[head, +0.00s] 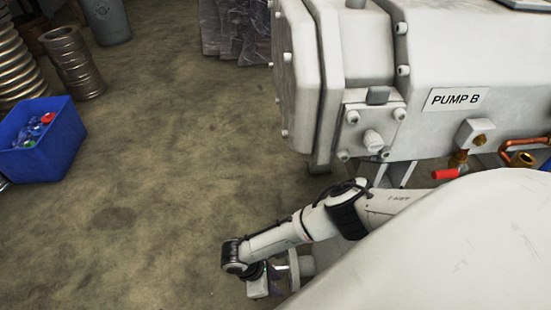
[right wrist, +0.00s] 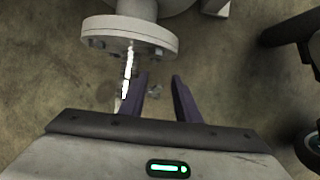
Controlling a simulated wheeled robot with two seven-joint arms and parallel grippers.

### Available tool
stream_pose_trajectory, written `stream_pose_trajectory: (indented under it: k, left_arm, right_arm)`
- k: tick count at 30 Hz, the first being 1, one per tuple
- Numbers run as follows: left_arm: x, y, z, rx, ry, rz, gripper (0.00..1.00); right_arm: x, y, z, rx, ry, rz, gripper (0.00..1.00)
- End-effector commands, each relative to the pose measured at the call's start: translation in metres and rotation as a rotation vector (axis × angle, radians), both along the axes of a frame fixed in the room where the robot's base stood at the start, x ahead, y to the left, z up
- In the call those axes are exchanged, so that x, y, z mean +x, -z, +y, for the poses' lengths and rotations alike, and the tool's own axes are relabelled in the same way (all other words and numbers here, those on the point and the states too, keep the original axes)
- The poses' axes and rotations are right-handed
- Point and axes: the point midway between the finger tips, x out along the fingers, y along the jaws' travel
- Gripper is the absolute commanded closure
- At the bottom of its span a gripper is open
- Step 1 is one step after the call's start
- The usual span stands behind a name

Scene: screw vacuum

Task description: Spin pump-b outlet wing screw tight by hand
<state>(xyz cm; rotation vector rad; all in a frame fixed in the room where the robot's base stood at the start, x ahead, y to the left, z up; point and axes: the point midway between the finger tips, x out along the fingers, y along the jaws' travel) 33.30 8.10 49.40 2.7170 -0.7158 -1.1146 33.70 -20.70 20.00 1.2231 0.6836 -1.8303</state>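Pump B (head: 455,100) is the big white machine at the upper right, with its name plate. In the right wrist view a pale round flange (right wrist: 130,33) with bolts hangs at the upper left. A bright metal threaded rod (right wrist: 127,72) runs below it, just left of my fingers. My right gripper (right wrist: 161,77) points towards the flange, its two purple fingers apart and nothing held between them. In the head view the flange (head: 303,266) is beside my wrist. My left gripper is not in view.
A blue bin (head: 42,138) with small items stands on the floor at the left, near metal bellows (head: 72,62). A red-handled valve (head: 446,174) and copper pipe (head: 520,148) are at the right. The concrete floor between is clear.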

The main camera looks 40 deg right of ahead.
Motion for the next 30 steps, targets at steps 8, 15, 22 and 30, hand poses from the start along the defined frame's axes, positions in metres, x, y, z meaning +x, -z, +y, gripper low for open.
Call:
stream_pose_trajectory:
  k: [8, 15, 22, 30]
  left_arm:
    - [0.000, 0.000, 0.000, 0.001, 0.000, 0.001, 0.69]
    - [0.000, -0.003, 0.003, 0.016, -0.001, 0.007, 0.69]
    - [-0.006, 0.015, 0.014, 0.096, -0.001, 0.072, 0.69]
    - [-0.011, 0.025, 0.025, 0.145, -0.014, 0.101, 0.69]
  right_arm:
    - [-0.002, 0.000, 0.001, 0.002, 0.000, 0.004, 1.00]
    - [-0.006, -0.001, 0.001, 0.034, 0.004, -0.007, 1.00]
    - [-0.010, -0.002, 0.000, 0.144, 0.005, -0.071, 1.00]
    - [-0.011, 0.004, -0.002, 0.319, 0.005, -0.179, 1.00]
